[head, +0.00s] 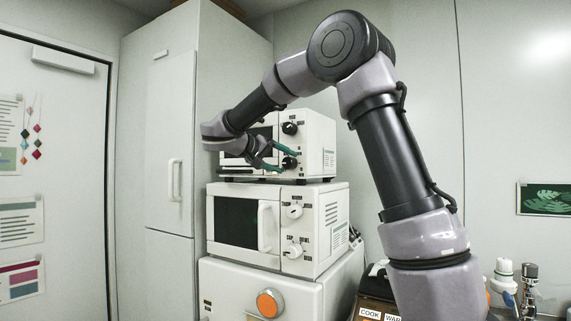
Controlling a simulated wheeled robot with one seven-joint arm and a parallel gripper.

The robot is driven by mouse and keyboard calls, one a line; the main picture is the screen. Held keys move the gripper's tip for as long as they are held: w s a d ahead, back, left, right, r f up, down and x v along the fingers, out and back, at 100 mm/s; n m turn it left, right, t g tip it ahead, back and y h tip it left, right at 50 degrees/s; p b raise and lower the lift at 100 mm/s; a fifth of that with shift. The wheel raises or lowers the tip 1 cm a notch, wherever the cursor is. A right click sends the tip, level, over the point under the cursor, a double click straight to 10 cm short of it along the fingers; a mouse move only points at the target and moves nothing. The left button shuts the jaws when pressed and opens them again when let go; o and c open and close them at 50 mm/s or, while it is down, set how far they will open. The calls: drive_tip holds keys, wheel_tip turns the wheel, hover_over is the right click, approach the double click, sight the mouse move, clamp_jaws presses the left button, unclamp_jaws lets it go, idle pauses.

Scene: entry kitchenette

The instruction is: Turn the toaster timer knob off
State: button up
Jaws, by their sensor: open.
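The toaster (320,142) appears to be the small white oven on top of the stack. Its right front panel has two black knobs, an upper knob (290,128) and a lower knob (290,162). Their labels are too small to read, so I cannot tell which one is the timer. My gripper (288,161) is open, with its teal fingers pointing right at the lower knob. One finger is above that knob and the other below it; I cannot tell whether they touch it. My wrist and forearm hide much of the toaster's door.
Below the toaster stands a white microwave (335,220) with two pale knobs and a door handle. It rests on a larger white appliance (230,295) with an orange knob (270,303). A tall cabinet (150,130) stands left.

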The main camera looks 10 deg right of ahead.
drive_tip(key=v, duration=0.9)
drive_tip(key=shift+s, duration=0.1)
drive_tip(key=s+d+f+n+g+y, duration=0.1)
drive_tip(key=s+d+f+g+y, duration=0.35)
drive_tip(key=s+d, duration=0.75)
drive_tip(key=s+f+m+t+y, duration=0.2)
drive_tip(key=s+f+t+y, duration=0.2)
drive_tip(key=s+f+y, duration=0.6)
drive_tip(key=shift+s+a, duration=0.35)
drive_tip(key=shift+s, duration=1.5)
drive_tip(key=shift+t+y, duration=0.25)
